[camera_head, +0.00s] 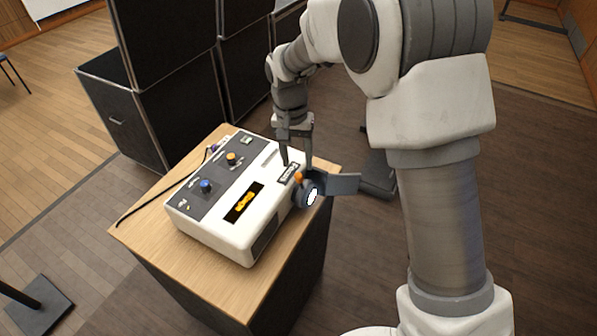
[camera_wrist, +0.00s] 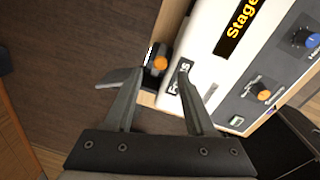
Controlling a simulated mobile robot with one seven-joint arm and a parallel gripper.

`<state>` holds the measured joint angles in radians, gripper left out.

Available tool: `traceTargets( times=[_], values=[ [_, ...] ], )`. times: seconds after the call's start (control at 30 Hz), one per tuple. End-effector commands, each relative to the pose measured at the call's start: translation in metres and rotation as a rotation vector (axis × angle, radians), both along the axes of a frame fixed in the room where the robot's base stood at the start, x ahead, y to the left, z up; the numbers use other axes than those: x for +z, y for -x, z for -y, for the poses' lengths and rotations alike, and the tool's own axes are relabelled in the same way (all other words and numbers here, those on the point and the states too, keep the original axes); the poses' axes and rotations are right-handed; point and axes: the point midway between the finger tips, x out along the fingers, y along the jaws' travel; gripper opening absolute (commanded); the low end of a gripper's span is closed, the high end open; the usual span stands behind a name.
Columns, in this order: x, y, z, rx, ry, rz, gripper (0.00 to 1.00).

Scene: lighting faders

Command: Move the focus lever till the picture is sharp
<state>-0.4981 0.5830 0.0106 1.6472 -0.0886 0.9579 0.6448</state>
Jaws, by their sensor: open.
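A white projector-like box (camera_head: 240,228) with a grey control panel lies on a wooden-topped stand. The focus lever shows as a small orange tip (camera_head: 299,177) beside the dark lens barrel (camera_head: 312,194) at the box's right end. My gripper (camera_head: 297,166) is open and points down over that end. In the wrist view the orange lever tip (camera_wrist: 160,63) appears between my open fingers (camera_wrist: 160,70), with no contact visible. A label (camera_wrist: 176,80), partly hidden by a finger, sits beside it. No projected picture is in view, so its sharpness cannot be told.
The box has an orange-lettered display (camera_head: 244,203), a blue knob (camera_head: 206,186) and an orange knob (camera_head: 232,158). A grey flap (camera_head: 343,184) stands out by the lens. Black cases (camera_head: 180,105) are stacked behind the wooden stand (camera_head: 160,246). A cable trails off left.

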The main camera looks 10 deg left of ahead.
Motion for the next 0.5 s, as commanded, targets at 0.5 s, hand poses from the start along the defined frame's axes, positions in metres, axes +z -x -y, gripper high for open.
traceTargets(
  times=[0.5],
  values=[
    [-0.049,0.000,0.004,0.000,0.000,0.000,0.55]
  ],
)
